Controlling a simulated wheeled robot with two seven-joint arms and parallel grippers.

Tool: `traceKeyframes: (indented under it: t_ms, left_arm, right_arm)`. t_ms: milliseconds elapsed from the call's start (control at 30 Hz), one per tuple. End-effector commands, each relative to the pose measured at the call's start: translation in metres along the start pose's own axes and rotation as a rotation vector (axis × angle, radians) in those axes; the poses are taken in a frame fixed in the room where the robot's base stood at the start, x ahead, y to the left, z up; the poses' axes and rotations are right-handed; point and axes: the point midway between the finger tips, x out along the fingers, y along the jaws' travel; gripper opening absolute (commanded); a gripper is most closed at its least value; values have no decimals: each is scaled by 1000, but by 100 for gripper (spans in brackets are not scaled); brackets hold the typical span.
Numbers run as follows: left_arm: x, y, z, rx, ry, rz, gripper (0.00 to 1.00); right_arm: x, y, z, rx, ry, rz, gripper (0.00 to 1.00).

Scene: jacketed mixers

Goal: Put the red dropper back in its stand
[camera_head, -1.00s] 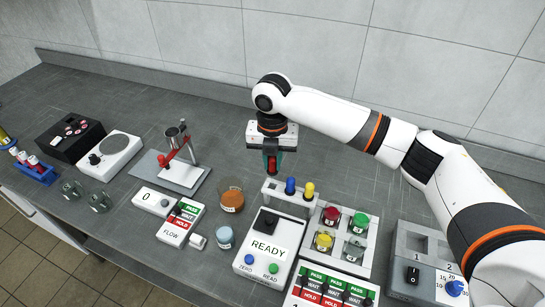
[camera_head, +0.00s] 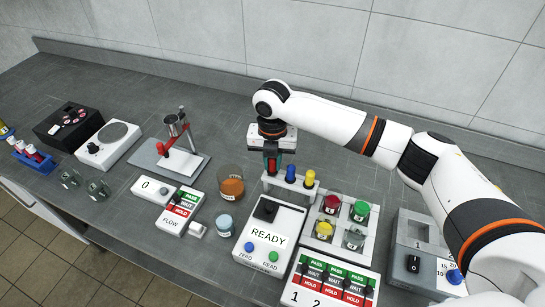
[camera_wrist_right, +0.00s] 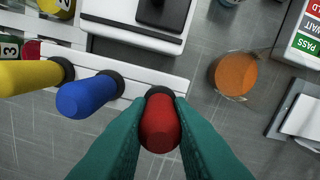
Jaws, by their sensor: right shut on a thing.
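The red dropper (camera_head: 271,166) is held in my right gripper (camera_head: 272,160), above or at the left end of its white stand (camera_head: 288,195). In the right wrist view, the green fingers of the gripper (camera_wrist_right: 160,130) are shut on the red bulb (camera_wrist_right: 159,125). The dropper's black collar is over the right end of the stand (camera_wrist_right: 137,87) there; its tip is hidden, so I cannot tell if it is inside the slot. A blue dropper (camera_head: 291,173) and a yellow dropper (camera_head: 310,178) stand upright in the stand. My left gripper is not in view.
The READY scale (camera_head: 268,238) is just in front of the stand. A holder with coloured jars (camera_head: 340,222) stands to the right, and a beaker of orange-brown content (camera_head: 231,187) to the left. The counter behind the stand is clear.

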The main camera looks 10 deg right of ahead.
Motion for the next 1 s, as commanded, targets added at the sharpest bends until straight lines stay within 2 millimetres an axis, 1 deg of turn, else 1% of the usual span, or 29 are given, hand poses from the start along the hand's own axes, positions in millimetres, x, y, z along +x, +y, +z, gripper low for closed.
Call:
traceKeyframes:
  t_ms: [133,467,500,633,833,967,1000]
  left_arm:
    - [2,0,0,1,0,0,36]
    - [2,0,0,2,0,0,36]
    - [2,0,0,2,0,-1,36]
    - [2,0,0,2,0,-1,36]
    - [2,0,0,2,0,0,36]
    - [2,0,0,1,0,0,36]
    - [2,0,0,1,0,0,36]
  right_arm:
    - [5,0,0,0,0,0,0]
    - [6,0,0,0,0,0,0]
    - [6,0,0,0,0,0,24]
    - [6,0,0,0,0,0,45]
    - [6,0,0,0,0,0,45]
    - [6,0,0,1,0,0,66]
    - [6,0,0,1,0,0,66]
